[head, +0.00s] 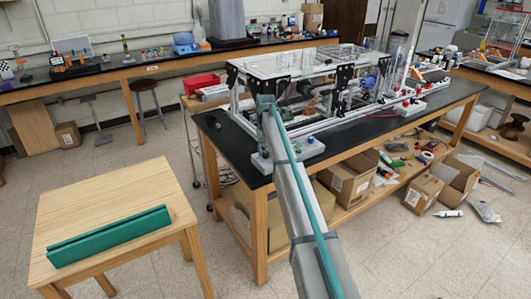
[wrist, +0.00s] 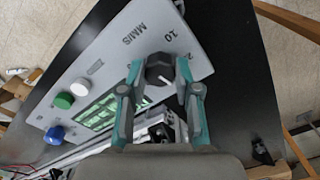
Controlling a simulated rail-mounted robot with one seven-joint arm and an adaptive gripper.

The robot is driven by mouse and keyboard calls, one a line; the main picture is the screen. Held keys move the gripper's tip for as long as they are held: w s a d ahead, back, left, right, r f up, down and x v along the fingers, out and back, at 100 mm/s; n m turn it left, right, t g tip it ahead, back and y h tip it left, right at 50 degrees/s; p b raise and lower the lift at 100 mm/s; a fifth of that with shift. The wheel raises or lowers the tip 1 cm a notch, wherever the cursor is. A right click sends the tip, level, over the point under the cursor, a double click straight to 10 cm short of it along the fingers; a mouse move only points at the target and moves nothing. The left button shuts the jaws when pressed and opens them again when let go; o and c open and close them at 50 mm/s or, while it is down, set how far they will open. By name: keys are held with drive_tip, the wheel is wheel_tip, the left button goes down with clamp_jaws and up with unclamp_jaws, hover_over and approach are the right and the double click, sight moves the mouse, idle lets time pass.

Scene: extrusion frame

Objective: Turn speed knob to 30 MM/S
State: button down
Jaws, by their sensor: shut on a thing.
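The speed knob (wrist: 159,67) is dark and faceted, on a light grey control panel (wrist: 110,62) in the wrist view. My gripper (wrist: 160,72) has one finger on each side of the knob and is shut on it. A short white mark on the knob points to the lower right. "MM/S" and "10" are printed above the knob. Part of a "2" shows to its upper right; any 30 mark is hidden by my right finger or out of sight. In the head view the panel (head: 311,149) shows on both sides of my arm, which hides the knob.
Green (wrist: 63,100), white (wrist: 81,87) and blue (wrist: 54,133) buttons and a green display (wrist: 97,110) sit on the panel, left of my gripper. The extrusion frame (head: 300,64) stands behind the panel on the black bench (head: 440,101). A wooden table (head: 105,200) is at left.

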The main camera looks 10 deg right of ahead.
sight(265, 152)
drive_tip(key=shift+m, duration=0.8)
drive_tip(key=c, duration=0.8)
unclamp_jaws()
wheel_tip(265, 152, up, 12)
drive_tip(key=shift+r, duration=0.1)
